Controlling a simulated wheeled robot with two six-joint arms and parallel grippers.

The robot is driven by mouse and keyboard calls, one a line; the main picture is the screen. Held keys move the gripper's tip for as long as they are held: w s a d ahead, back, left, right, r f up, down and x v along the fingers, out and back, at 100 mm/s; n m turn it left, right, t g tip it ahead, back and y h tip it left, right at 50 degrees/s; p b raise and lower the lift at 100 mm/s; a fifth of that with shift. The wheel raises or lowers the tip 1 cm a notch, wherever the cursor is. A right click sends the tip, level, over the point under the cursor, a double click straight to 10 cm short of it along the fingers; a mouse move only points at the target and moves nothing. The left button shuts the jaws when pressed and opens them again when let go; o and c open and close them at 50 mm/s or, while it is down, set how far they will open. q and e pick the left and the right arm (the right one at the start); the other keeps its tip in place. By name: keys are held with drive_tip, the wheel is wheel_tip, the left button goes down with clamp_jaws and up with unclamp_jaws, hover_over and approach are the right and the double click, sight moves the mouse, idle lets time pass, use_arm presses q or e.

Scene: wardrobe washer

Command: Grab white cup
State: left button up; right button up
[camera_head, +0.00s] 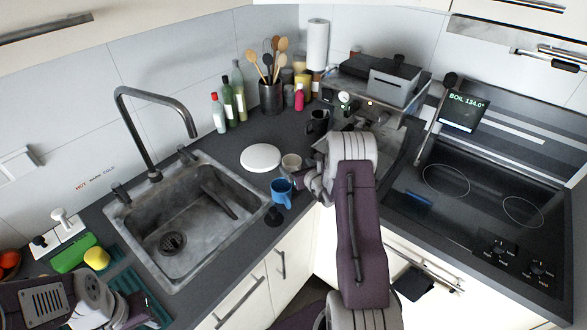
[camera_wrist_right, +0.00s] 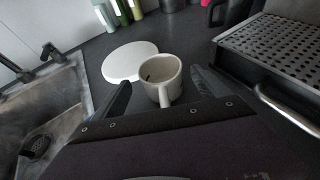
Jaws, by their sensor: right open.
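The white cup (camera_head: 291,162) stands upright on the dark counter between the sink and the coffee machine. In the right wrist view the white cup (camera_wrist_right: 163,76) sits between my open right fingers, its handle facing me. My right gripper (camera_head: 308,180) is beside the cup, on its right in the head view. The wrist view shows no clear contact. My left gripper (camera_head: 112,300) is at the lower left of the head view, and its fingers are too unclear to judge.
The sink (camera_head: 185,210) is further left. The coffee machine (camera_head: 362,100) stands behind my right arm, and a cooktop (camera_head: 480,190) lies right.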

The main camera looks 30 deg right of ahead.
sight(296, 167)
drive_tip(key=shift+x, duration=1.5)
drive_tip(key=shift+s, duration=0.15)
drive_tip(key=c, duration=0.6)
use_arm(q)
drive_tip(key=shift+r, duration=0.3)
use_arm(e)
drive_tip(key=c, duration=1)
drive_tip(key=r, duration=0.3)
drive_tip(key=r+b, duration=0.1)
drive_tip(key=shift+s+d+r, duration=0.15)
drive_tip(key=shift+s+r, duration=0.1)
drive_tip(key=shift+s, duration=0.1)
use_arm(q)
wheel_tip(296, 167, down, 3)
drive_tip(key=shift+r+b, duration=0.15)
drive_tip(key=shift+b, duration=0.65)
use_arm(e)
drive_tip(key=d+r+v, duration=0.1)
drive_tip(key=r+v, duration=0.1)
drive_tip(key=v, duration=1)
drive_tip(key=shift+d, duration=0.4)
use_arm(q)
drive_tip(key=shift+w, duration=0.1)
use_arm(e)
drive_tip(key=shift+w, duration=0.15)
